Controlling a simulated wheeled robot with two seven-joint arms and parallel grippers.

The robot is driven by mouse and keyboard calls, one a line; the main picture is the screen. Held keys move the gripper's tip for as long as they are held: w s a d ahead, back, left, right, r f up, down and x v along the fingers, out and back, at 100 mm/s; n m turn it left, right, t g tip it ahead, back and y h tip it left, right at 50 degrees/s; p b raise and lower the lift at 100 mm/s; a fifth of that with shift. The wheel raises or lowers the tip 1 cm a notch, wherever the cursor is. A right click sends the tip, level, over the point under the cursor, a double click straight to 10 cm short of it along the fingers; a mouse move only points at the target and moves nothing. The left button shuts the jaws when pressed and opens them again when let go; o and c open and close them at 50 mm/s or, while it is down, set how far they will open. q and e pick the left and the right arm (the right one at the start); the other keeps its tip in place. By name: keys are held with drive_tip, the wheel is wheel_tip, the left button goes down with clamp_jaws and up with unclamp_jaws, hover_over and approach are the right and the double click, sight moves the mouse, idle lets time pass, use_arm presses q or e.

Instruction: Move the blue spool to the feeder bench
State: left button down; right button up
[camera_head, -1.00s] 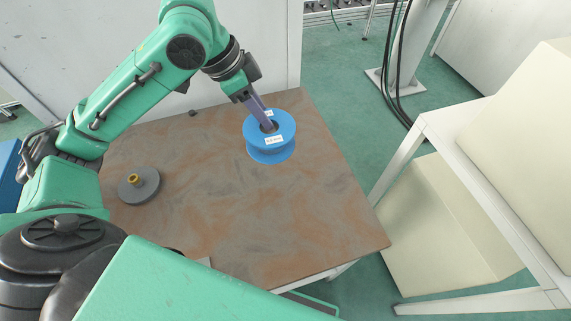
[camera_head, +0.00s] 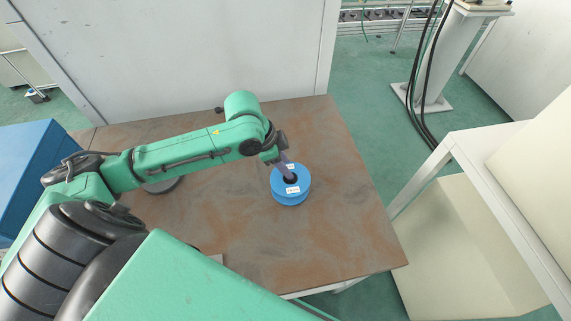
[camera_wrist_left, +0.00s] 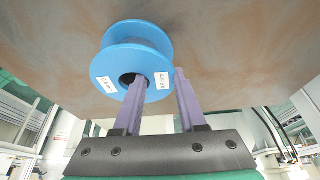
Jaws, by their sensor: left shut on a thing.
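The blue spool (camera_head: 291,190) with white labels is at the right part of a brown-topped bench (camera_head: 345,235). My left gripper (camera_head: 286,170) is shut on it from above. In the left wrist view, one purple finger of the left gripper (camera_wrist_left: 160,85) goes into the hub hole of the blue spool (camera_wrist_left: 112,62), and the other finger is outside its rim. The spool is close to the bench top; I cannot tell whether it touches. No label names the feeder bench. My right gripper is out of view.
A grey disc (camera_head: 163,187) on the bench is mostly hidden behind my left arm. A blue box (camera_head: 35,165) stands at the left and a grey panel (camera_head: 190,55) behind. A white-framed table (camera_head: 500,200) is at the right. The bench's right part is clear.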

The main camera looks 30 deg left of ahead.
use_arm(q)
drive_tip(key=shift+c, duration=2.4)
unclamp_jaws()
drive_tip(key=shift+s, duration=0.1)
drive_tip(key=v, duration=1.2)
